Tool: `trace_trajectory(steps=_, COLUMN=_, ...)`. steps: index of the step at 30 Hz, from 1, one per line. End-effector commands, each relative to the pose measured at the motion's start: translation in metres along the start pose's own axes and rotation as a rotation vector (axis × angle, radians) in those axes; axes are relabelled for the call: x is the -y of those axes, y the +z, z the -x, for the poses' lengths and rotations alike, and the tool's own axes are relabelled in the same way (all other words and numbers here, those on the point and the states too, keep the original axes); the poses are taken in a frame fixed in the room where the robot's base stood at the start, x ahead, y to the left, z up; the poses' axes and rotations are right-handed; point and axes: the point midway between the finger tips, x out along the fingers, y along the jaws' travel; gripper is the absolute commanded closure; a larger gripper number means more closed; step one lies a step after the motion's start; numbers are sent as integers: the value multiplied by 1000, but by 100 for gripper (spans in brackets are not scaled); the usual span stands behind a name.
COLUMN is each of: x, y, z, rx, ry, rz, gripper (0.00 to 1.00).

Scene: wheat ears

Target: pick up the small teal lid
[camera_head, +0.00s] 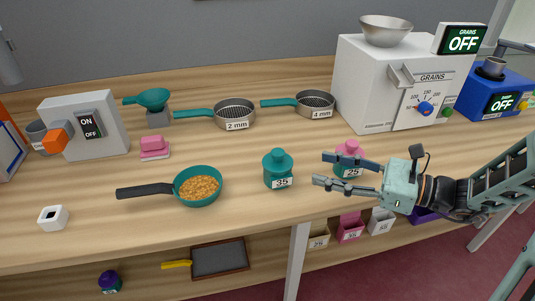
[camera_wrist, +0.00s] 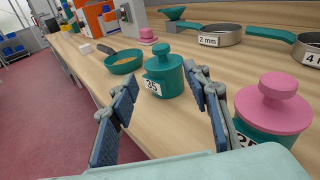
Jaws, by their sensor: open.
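The small teal lid (camera_head: 278,156) with a round knob sits on the teal jar (camera_head: 272,180) labelled 35, upright on the table. In the wrist view the lid (camera_wrist: 163,62) is ahead, between the two fingers in the picture. My gripper (camera_head: 319,168) is open and empty. It is to the right of the jar, with its fingers pointing left towards it and a gap between them. In the wrist view my gripper (camera_wrist: 162,78) shows both fingers spread, clear of the lid.
A pink-lidded jar (camera_wrist: 272,105) stands close beside the right finger; in the head view the pink lid (camera_head: 350,148) is partly behind my gripper. A pan of grains (camera_head: 198,187) is left of the teal jar. Sieves (camera_head: 235,114) lie behind. Bare table lies in front.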

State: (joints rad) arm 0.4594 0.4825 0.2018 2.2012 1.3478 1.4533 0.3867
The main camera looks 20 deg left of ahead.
Motion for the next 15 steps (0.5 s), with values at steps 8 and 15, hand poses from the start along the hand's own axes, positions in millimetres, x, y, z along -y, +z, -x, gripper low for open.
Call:
trace_trajectory(steps=8, x=-3, y=6, z=-12, rx=116, ry=-60, rz=-98, gripper=56)
trace_trajectory(steps=15, x=0, y=9, z=-47, rx=112, ry=-60, rz=-95, gripper=56)
